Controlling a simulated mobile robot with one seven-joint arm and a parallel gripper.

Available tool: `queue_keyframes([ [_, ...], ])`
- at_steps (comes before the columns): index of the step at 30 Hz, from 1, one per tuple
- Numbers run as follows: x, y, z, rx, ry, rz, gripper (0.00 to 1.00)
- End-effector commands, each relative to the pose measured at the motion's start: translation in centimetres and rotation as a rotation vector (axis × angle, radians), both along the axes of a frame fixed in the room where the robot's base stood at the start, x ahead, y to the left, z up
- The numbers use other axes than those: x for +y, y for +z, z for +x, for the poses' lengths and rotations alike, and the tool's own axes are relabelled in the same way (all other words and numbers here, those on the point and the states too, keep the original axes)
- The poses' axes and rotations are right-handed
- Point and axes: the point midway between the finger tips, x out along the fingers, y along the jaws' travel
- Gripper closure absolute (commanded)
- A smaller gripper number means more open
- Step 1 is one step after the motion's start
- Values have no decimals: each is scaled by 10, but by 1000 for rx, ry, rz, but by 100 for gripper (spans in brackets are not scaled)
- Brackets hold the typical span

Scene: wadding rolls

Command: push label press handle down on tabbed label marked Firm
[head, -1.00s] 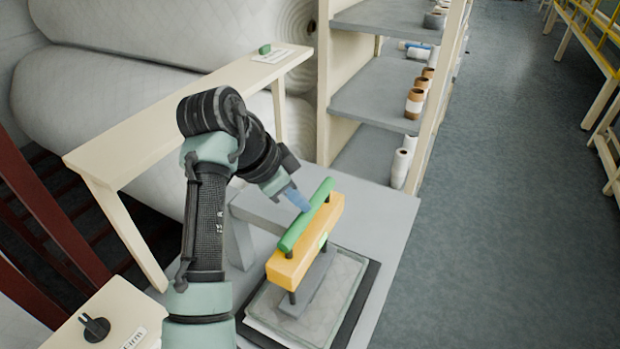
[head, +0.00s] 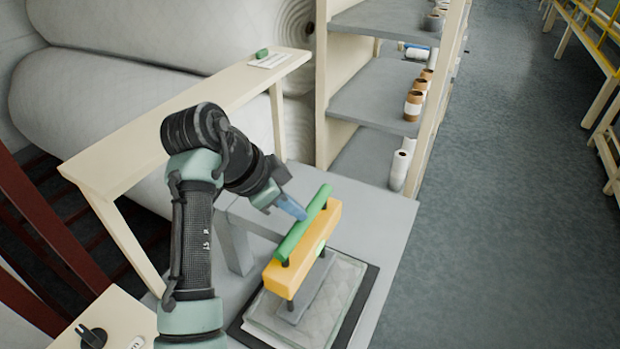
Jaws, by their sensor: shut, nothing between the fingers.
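The label press stands on a grey table (head: 398,215). It has a green handle bar (head: 297,236) above an orange-yellow body (head: 318,237). A flat grey plate (head: 308,292) hangs below on dark posts. My gripper (head: 298,212) is shut and empty, with its blue fingers pointing down to the right. The fingertips are at the green handle's upper left side. I cannot tell whether they touch it. Under the plate lies a clear quilted pack (head: 346,283) on a black mat (head: 364,304). Any label directly under the plate is hidden.
A cream bench (head: 150,123) with a small green object (head: 262,53) and a white card (head: 270,61) stands behind my arm, before large white rolls (head: 110,115). Shelves (head: 375,90) with small rolls stand behind the table. The aisle floor (head: 500,200) at right is open.

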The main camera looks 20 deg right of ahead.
Motion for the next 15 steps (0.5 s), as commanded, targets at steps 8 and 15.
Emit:
queue_keyframes([
  [8, 33, -17, -9, 67, 34, 89, 100],
  [15, 48, 47, -13, 30, 21, 54, 100],
])
